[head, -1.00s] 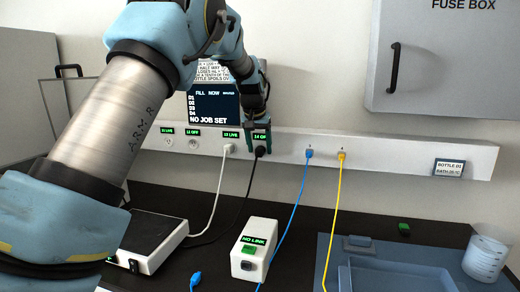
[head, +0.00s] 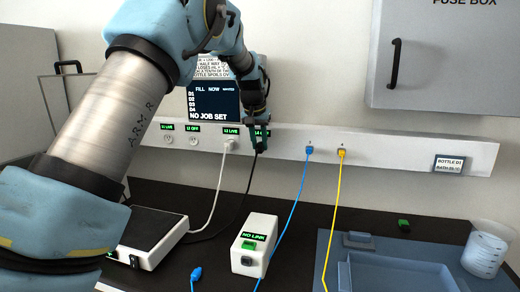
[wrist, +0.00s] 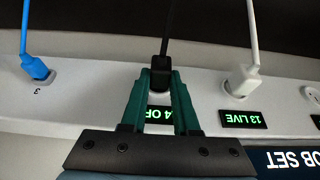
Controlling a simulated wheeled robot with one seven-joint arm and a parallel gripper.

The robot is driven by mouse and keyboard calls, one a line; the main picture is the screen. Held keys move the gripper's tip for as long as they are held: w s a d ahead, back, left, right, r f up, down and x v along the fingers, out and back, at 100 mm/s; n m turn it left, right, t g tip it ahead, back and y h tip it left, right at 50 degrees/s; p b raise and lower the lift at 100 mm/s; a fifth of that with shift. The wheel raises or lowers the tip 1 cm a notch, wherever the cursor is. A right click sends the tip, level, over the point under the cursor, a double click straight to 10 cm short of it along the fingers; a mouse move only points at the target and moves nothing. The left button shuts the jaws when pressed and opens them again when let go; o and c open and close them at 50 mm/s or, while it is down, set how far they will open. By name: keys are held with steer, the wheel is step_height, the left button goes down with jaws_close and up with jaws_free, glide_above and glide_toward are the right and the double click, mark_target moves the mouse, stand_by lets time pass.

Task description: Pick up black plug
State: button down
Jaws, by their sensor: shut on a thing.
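The black plug (wrist: 160,74) is at the end of a black cable, at the socket labelled 14 on the white wall rail. My gripper (wrist: 160,78) has its green fingers closed on both sides of the plug in the wrist view. In the head view my gripper (head: 259,143) is at the rail and hides most of the plug; the black cable (head: 251,175) hangs below it. The label of socket 14 is partly covered. I cannot tell whether the plug is still fully seated.
A white plug (head: 229,146) in socket 13, labelled live, is just left of my gripper. A blue plug (head: 309,150) and a yellow plug (head: 341,153) are to the right on the rail (head: 410,157). A white NO LINK box (head: 254,240) stands on the dark bench below.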

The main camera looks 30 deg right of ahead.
mark_target(258, 145)
stand_by(0.3)
steer(key=shift+s+a+r+b, duration=0.3)
steer(key=shift+r+b, duration=0.1)
steer(key=shift+b, duration=0.45)
step_height(258, 145, up, 6)
steer(key=shift+f+b, duration=0.15)
steer(key=shift+b, duration=0.65)
steer(key=shift+s+a+r+b, duration=0.15)
steer(key=shift+r+b, duration=0.05)
steer(key=shift+b, duration=0.1)
steer(key=s+a+b, duration=0.8)
steer(key=s+a, duration=0.4)
steer(key=s, duration=0.1)
steer(key=shift+s+a, duration=0.4)
steer(key=c, duration=1.2)
jaws_free()
jaws_close()
